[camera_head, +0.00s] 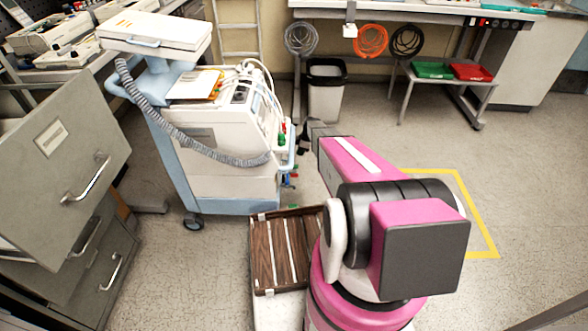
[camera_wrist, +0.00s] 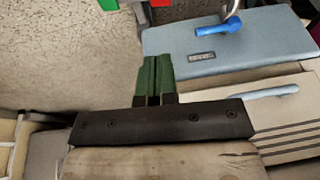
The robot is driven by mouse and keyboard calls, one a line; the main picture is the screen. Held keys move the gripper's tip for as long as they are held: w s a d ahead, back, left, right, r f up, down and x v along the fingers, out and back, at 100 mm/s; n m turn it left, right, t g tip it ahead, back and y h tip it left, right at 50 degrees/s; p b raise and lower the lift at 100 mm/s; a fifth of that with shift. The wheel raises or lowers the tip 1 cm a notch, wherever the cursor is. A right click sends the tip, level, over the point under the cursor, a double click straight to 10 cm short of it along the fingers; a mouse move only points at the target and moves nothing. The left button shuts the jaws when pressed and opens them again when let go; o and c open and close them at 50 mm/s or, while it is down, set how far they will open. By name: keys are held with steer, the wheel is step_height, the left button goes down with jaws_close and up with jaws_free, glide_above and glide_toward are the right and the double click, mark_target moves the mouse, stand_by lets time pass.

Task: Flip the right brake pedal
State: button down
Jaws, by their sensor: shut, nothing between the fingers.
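My gripper (camera_wrist: 154,62) has two dark green fingers pressed together with nothing between them. In the head view my arm hides most of it. The wheeled cart (camera_head: 190,158) with a white body and light blue base stands left of my arm. Small green and red parts (camera_head: 285,140) show on its right side. In the wrist view a red part (camera_wrist: 160,3) and a green part (camera_wrist: 108,5) are cut off by the top edge, beyond the fingertips. A blue lever (camera_wrist: 232,25) sits on a pale blue panel (camera_wrist: 230,55), right of the fingers. I cannot tell which part is the right brake pedal.
A grey corrugated hose (camera_head: 200,145) hangs across the cart. A filing cabinet (camera_head: 60,170) stands at the left. A bin (camera_head: 325,100) and a small table with trays (camera_head: 440,72) stand at the back. The floor at the right, around the yellow marking (camera_head: 475,210), is clear.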

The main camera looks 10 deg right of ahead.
mark_target(294, 176)
steer(key=shift+f, duration=0.1)
steer(key=x, duration=1.2)
steer(key=shift+s+d+f, duration=0.2)
steer(key=shift+s+f, duration=0.3)
steer(key=shift+f, duration=0.35)
steer(key=shift+s+f, duration=0.15)
steer(key=shift+s+a+f, duration=0.15)
steer(key=shift+s+f, duration=0.25)
steer(key=shift+f, duration=0.1)
steer(key=shift+s+f, duration=0.4)
steer(key=shift+f, duration=0.5)
